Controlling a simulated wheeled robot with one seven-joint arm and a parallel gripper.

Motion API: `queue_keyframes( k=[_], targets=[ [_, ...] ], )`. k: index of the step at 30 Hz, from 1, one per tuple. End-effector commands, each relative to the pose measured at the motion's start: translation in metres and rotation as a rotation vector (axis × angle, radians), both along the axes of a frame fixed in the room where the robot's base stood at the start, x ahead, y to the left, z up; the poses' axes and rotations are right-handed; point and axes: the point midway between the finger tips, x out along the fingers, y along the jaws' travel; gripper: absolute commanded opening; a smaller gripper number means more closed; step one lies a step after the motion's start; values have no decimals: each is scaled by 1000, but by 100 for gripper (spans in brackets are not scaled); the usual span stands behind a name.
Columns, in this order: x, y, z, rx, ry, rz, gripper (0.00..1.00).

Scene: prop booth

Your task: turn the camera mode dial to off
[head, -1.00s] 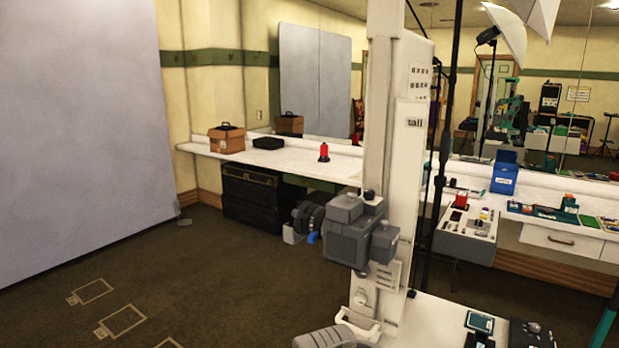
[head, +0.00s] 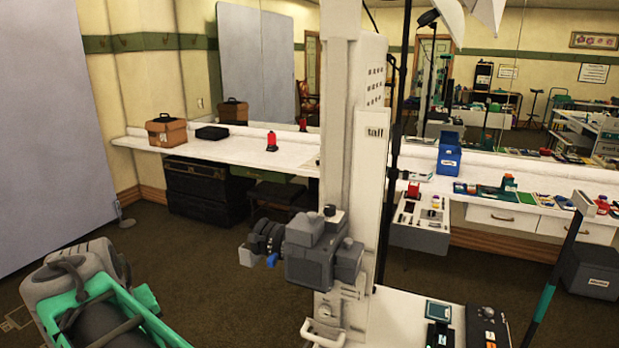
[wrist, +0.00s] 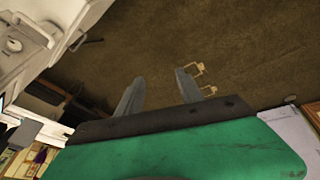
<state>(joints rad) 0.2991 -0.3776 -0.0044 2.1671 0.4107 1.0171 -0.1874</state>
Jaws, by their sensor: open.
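The dark grey camera (head: 312,265) is mounted on the white column stand, left of its own control shelf, in the head view. Its lens points left. A small dark knob with a light base (head: 332,212) sits on its top and may be the mode dial; its marks are too small to read. My gripper (wrist: 158,92) shows in the wrist view with its two grey fingers apart and nothing between them, over the brown carpet. The camera is not clearly seen there. My arm enters the head view at the lower left, well apart from the camera.
The white column (head: 345,150) stands behind the camera. A white cart top (head: 390,315) with small devices lies to its lower right. A long counter (head: 225,150) runs along the mirror wall. Open carpet (head: 190,260) lies left of the camera.

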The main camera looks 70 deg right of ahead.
Motion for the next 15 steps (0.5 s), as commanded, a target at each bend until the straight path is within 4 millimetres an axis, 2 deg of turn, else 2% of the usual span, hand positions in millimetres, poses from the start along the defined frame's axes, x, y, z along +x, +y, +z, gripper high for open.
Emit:
queue_keyframes(
  k=[1, 2, 3, 5, 6, 8, 9, 10, 12, 15],
  targets=[
    [-12, -55, 70, -26, 0, -173, 44],
    [-26, -87, 99, -37, 1, -279, 44],
    [-48, -124, 135, -48, 1, -424, 44],
    [-85, -168, 177, -52, -5, -620, 44],
    [-112, -192, 199, -49, -15, -748, 44],
    [-154, -221, 227, -39, -41, -941, 44],
    [-182, -235, 240, -30, -67, -1064, 44],
    [-200, -243, 246, -23, -87, -1143, 44],
    [-231, -253, 254, -12, -132, -1282, 44],
    [-253, -258, 260, -5, -171, -1380, 44]
  ],
)
